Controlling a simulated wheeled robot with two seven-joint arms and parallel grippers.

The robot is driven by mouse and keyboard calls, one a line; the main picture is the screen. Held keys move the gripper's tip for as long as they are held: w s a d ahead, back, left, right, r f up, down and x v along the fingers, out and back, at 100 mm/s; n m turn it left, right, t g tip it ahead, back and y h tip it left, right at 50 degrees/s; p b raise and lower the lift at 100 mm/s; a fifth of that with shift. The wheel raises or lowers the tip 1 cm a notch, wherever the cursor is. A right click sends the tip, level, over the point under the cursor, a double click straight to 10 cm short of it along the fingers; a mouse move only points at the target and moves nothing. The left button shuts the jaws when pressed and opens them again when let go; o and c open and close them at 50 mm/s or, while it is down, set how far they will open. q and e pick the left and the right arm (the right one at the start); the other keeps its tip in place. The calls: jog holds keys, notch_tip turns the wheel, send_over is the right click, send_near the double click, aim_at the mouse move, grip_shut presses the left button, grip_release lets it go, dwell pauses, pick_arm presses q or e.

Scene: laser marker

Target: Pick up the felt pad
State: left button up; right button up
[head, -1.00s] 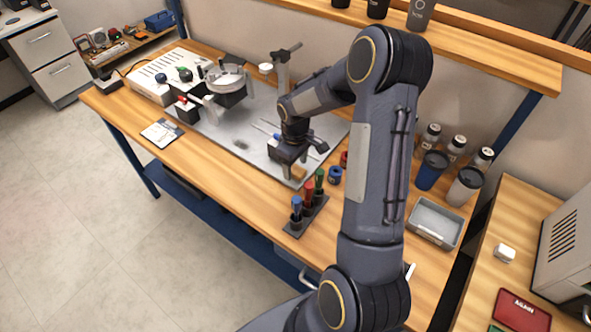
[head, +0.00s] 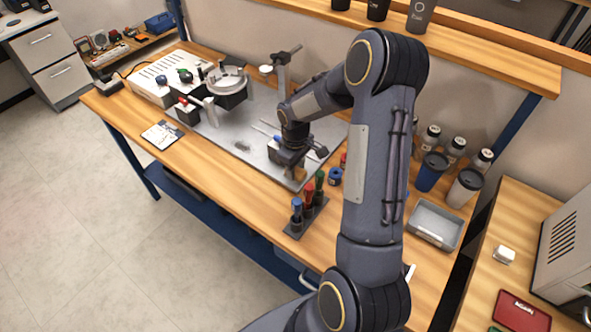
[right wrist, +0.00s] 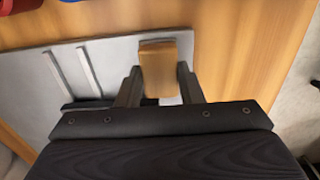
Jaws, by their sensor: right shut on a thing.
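A tan block (right wrist: 158,70), which I take to be the felt pad, sits between the two fingers of my right gripper (right wrist: 160,85) in the right wrist view. The gripper is shut on it. In the head view my right gripper (head: 292,168) is low over the near right end of the grey metal plate (head: 215,135). The tan block (head: 300,175) shows only in a small part beside the fingers there. I cannot tell whether it touches the plate. My left gripper is not in view.
A rack of colored markers (head: 306,217) stands close in front of the gripper. A blue roll (head: 335,176) is at its right, with a grey tray (head: 435,225) farther right. A clamp fixture (head: 226,88) stands at the plate's far end. A small grey patch (head: 242,146) lies on the plate.

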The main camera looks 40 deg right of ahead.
notch_tip(320, 180, up, 3)
jog(key=shift+f, duration=0.1)
jog(key=s+a+r+b, duration=0.3)
jog(key=s+a+r, duration=0.4)
jog(key=a+r, duration=0.3)
jog(key=shift+a, duration=1)
jog(key=shift+s, duration=0.1)
